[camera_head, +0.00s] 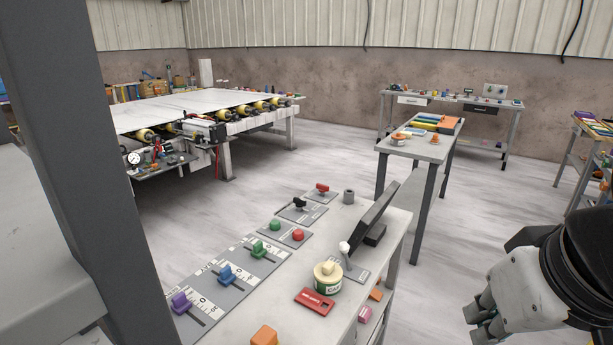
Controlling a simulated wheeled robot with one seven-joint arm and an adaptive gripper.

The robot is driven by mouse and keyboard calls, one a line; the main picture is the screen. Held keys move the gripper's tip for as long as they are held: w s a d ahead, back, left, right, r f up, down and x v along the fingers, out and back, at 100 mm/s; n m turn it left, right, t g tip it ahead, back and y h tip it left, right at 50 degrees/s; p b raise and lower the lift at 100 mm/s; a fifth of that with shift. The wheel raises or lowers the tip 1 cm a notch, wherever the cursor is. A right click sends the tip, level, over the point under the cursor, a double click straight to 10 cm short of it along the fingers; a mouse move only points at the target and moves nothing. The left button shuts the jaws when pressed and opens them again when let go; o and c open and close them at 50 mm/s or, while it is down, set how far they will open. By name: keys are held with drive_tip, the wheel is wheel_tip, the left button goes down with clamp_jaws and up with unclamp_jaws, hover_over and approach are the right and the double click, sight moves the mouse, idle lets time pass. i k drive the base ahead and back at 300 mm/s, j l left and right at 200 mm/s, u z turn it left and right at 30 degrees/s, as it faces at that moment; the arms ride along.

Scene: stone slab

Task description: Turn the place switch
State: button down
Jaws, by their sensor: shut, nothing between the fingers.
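A bench (272,318) in front of me bears several controls on grey plates. A black switch (299,203) and a red switch (322,188) sit at its far end. A green button (275,224) and a red button (298,235) share a plate. Green (258,249), blue (226,275) and purple (181,303) levers line the left side. A white-topped lever (344,248) stands at the right. The labels are too small to read, so I cannot tell which is the place switch. My gripper (476,322) is shut and empty at lower right, apart from the bench.
A cream jar (327,278), a red box (315,302) and a dark tilted screen (375,218) are on the bench. A grey post (85,150) blocks the left. A narrow table (427,150) stands behind; open floor (480,225) lies right of the bench.

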sight(300, 202)
drive_tip(key=i+l, duration=0.4)
drive_tip(key=l, duration=0.2)
drive_tip(key=i+l+u, duration=0.2)
drive_tip(key=i+l, duration=0.15)
drive_tip(key=l, duration=0.25)
drive_tip(key=i+l+u, duration=0.15)
drive_tip(key=l, duration=0.2)
drive_tip(key=i+l+u, duration=0.1)
drive_tip(key=l, duration=0.25)
drive_tip(key=i+l+u, duration=0.1)
drive_tip(key=l, duration=0.25)
drive_tip(key=i+u, duration=0.1)
drive_tip(key=u, duration=0.65)
